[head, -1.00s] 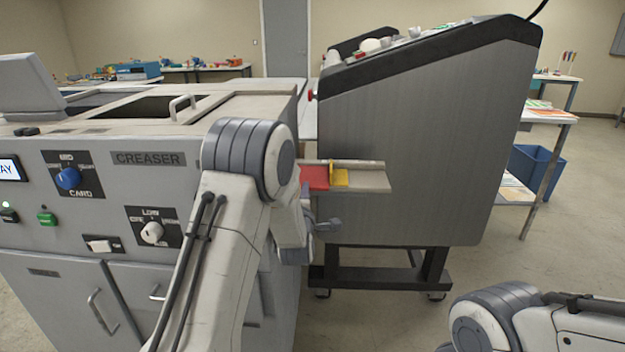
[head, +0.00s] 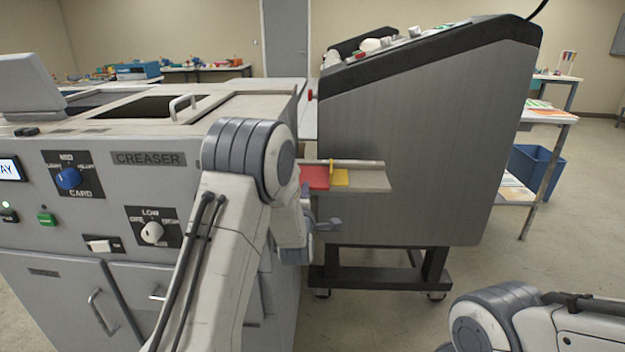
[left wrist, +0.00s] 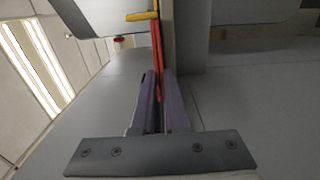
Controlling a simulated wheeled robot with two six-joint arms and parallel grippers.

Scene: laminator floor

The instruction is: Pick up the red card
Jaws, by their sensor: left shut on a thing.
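The red card (head: 315,178) lies on the small tray (head: 372,182) that sticks out from the creaser's right side. A yellow piece (head: 341,176) is beside the card on its right. My left gripper (head: 328,224) is at the tray's front edge, partly hidden behind my own arm. In the left wrist view the two fingers (left wrist: 160,90) are closed on the edge of the red card (left wrist: 156,55), which shows as a thin strip running away from them. The yellow piece (left wrist: 141,16) shows beyond it. My right gripper is out of view.
The creaser (head: 110,200) with its knobs and switches fills the left. A tall grey machine (head: 410,150) on a wheeled stand is close behind the tray. A blue bin (head: 537,172) and a shelved table (head: 550,116) stand at right. The floor in front of the stand is clear.

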